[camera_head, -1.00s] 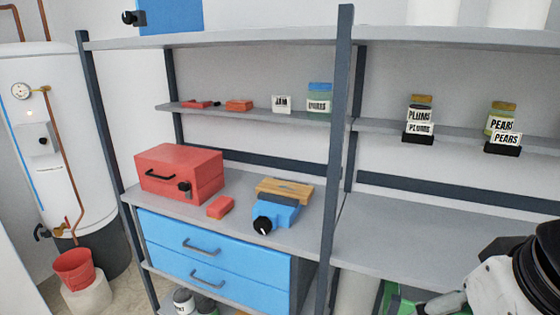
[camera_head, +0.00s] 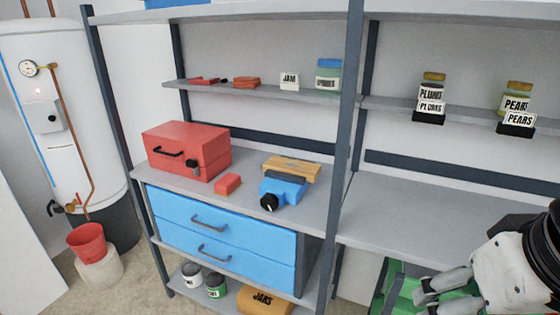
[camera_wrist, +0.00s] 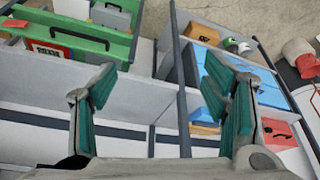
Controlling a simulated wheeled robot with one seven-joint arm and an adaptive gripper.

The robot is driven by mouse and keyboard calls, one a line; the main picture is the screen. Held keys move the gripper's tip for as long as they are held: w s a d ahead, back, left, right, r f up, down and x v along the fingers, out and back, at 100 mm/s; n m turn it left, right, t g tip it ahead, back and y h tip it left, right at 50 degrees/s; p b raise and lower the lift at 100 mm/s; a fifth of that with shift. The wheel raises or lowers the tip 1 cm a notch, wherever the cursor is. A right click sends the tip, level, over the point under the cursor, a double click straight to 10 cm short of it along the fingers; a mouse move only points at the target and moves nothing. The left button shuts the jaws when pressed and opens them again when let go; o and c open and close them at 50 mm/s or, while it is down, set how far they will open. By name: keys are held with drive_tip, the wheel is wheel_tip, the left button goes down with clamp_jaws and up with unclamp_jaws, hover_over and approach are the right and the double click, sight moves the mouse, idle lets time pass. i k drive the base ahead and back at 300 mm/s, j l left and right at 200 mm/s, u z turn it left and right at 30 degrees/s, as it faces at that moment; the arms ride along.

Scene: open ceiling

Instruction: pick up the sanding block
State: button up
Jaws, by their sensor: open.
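A small red block (camera_head: 228,184), which looks like the sanding block, lies on the middle shelf (camera_head: 330,205). A similar flat red-orange block (camera_head: 246,82) lies on the upper shelf, so I cannot be certain which is which. My gripper (camera_head: 428,296) is at the lower right in the head view, well away from both. In the wrist view, its fingers (camera_wrist: 160,72) are spread and empty.
A dark upright post (camera_head: 345,130) stands between the left bay and my gripper. Blue drawers (camera_head: 220,235) are under the middle shelf. Labelled jars stand on the upper shelf. The right bay's middle shelf (camera_head: 420,205) is bare. A green box (camera_wrist: 75,32) is below my gripper.

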sight(226, 186)
drive_tip(key=i+j+u, duration=0.4)
drive_tip(key=i+j, duration=0.15)
drive_tip(key=i, duration=0.2)
drive_tip(key=i+j+u, duration=0.25)
drive_tip(key=i, duration=0.15)
drive_tip(key=i+u, duration=0.2)
drive_tip(key=i, duration=0.2)
